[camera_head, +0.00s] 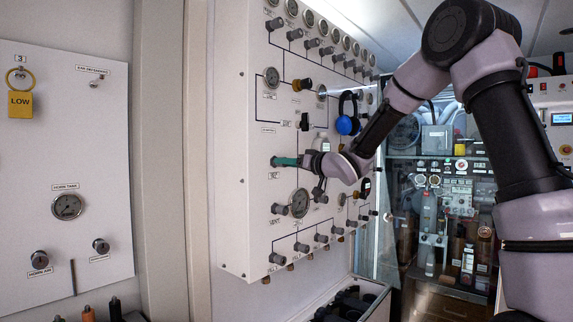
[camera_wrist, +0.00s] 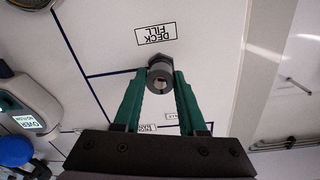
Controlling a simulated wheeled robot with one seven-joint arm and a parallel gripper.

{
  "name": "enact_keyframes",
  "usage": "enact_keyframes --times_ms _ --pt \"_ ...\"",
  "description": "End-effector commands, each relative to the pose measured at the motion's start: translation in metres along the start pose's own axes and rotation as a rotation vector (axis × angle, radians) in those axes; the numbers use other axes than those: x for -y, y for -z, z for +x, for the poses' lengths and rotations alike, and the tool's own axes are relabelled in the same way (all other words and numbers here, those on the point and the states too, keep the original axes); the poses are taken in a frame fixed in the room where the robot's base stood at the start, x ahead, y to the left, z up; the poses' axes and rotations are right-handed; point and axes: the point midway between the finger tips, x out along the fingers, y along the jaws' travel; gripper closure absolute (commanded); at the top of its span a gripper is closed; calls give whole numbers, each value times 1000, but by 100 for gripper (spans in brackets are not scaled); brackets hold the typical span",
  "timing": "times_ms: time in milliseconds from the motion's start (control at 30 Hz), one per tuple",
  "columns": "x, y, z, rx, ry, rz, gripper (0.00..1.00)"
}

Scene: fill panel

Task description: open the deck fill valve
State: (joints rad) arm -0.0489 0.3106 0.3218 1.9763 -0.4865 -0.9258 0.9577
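The deck fill valve (camera_wrist: 160,77) is a grey round knob under an upside-down "DECK FILL" label (camera_wrist: 156,34) in the wrist view. My gripper (camera_wrist: 161,84) has green fingers, one on each side of the knob, with their tips against its sides and no clear gap. It looks shut on the knob. In the head view my gripper (camera_head: 275,161) reaches the left part of the white fill panel (camera_head: 232,180) from the right. The knob is mostly hidden there by the fingers.
A pressure gauge (camera_head: 299,203) and several grey knobs sit below my gripper. A blue round object (camera_head: 347,125) and black headset-like loop hang right of it. A side panel (camera_head: 100,150) stands at left, and an equipment cabinet at right.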

Motion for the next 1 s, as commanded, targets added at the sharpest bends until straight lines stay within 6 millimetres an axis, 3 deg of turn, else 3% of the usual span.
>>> enact_keyframes --times_ms 33,67,467,1000 --pt "0 0 0 0 1 0 92" --pt "0 0 0 0 1 0 100" --pt "1 0 0 -3 2 -59 100" --pt "1 -1 0 -25 9 -497 100"
